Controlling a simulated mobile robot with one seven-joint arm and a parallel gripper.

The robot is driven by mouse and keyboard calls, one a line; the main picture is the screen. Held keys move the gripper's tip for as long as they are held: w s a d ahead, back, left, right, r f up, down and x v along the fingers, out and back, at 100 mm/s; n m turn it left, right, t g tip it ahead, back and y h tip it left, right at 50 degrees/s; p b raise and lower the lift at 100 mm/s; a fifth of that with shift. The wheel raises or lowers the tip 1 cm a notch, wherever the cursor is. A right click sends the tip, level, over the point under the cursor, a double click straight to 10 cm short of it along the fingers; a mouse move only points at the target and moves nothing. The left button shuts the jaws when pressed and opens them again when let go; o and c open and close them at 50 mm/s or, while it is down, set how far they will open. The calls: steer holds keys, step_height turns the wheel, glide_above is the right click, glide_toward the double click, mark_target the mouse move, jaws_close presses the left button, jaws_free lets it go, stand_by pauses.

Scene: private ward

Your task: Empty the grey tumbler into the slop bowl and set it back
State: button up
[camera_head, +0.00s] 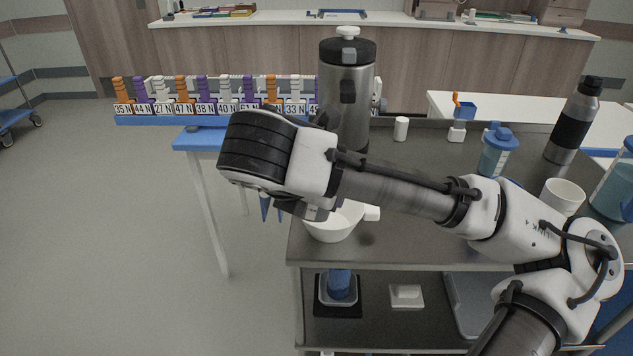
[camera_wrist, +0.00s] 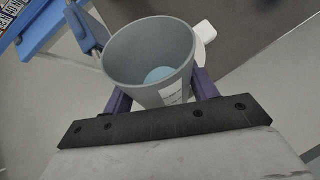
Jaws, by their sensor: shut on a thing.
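The grey tumbler (camera_wrist: 125,62) is between my gripper's two dark purple fingers (camera_wrist: 158,95) in the wrist view, with its open mouth facing the camera. A light blue patch, seemingly liquid, shows at its bottom, and a white label is on its side. The slop bowl (camera_head: 333,229) is white, with a side handle, and stands at the trolley's near left corner. My gripper (camera_head: 305,208) is above or beside its left rim. In the wrist view the bowl shows only partly behind the tumbler (camera_wrist: 205,33). The tumbler cannot be made out in the head view.
A steel dispenser (camera_head: 346,95) stands behind my arm. A white cup (camera_head: 562,196), a blue-capped bottle (camera_head: 497,152), a dark flask (camera_head: 574,120) and a small white bottle (camera_head: 401,129) stand on the trolley (camera_head: 430,240). A numbered rack (camera_head: 215,108) is at the back left.

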stand_by(0.5)
steer(key=shift+a+r+p, duration=0.1)
steer(key=shift+r+p, duration=0.2)
steer(key=shift+p, duration=0.7)
steer(key=shift+s+a+r+g+y+p, duration=0.1)
steer(key=shift+s+g+y+p, duration=0.25)
steer(key=shift+g+p, duration=0.5)
steer(key=shift+f, duration=0.3)
steer(key=shift+r+y+p, duration=0.1)
steer(key=shift+y+p, duration=0.15)
steer(key=shift+p, duration=0.1)
steer(key=shift+r+g+p, duration=0.25)
steer(key=shift+g+p, duration=0.4)
steer(key=shift+p, duration=0.4)
steer(key=shift+s+y+p, duration=0.1)
steer(key=shift+y+p, duration=0.3)
steer(key=shift+a+f+g, duration=0.1)
steer(key=shift+f+g, duration=0.2)
steer(key=shift+g, duration=0.1)
